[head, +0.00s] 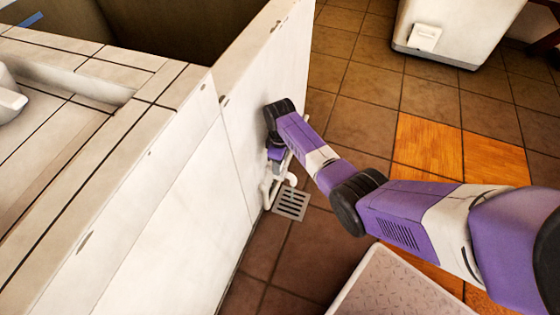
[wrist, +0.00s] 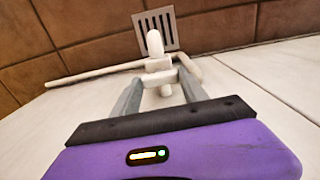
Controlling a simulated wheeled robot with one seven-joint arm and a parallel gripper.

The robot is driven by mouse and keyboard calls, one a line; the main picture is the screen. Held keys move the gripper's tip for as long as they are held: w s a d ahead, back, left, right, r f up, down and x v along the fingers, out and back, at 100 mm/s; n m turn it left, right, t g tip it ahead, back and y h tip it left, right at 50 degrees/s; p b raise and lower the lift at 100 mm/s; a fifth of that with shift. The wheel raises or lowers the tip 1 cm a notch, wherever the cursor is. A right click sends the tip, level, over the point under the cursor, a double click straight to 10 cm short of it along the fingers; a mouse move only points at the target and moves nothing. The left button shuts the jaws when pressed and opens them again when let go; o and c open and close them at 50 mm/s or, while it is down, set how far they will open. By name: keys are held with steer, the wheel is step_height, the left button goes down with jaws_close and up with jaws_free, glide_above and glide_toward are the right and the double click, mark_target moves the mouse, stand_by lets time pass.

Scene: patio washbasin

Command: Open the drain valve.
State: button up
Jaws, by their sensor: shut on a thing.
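The drain valve (wrist: 156,64) is a white fitting on a white pipe low on the basin's side wall. Its rounded white end (wrist: 154,42) points toward the floor grate in the wrist view. My gripper (wrist: 160,77) has its two grey fingers on either side of the valve's white handle and is shut on it. In the head view, my gripper (head: 277,156) is beside the wall, just above the white pipe (head: 267,188). It hides most of the valve there.
A metal floor grate (head: 291,203) lies below the pipe. The white basin wall (head: 175,220) is close on the left. A tread-plate platform (head: 395,290) stands at the front, and a white bin-like unit (head: 450,30) stands at the back right. Tiled floor lies between them.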

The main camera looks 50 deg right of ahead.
steer(key=o, duration=1.4)
steer(key=shift+r, duration=0.1)
step_height(320, 180, up, 8)
steer(key=p, duration=0.4)
steer(key=shift+f, duration=0.2)
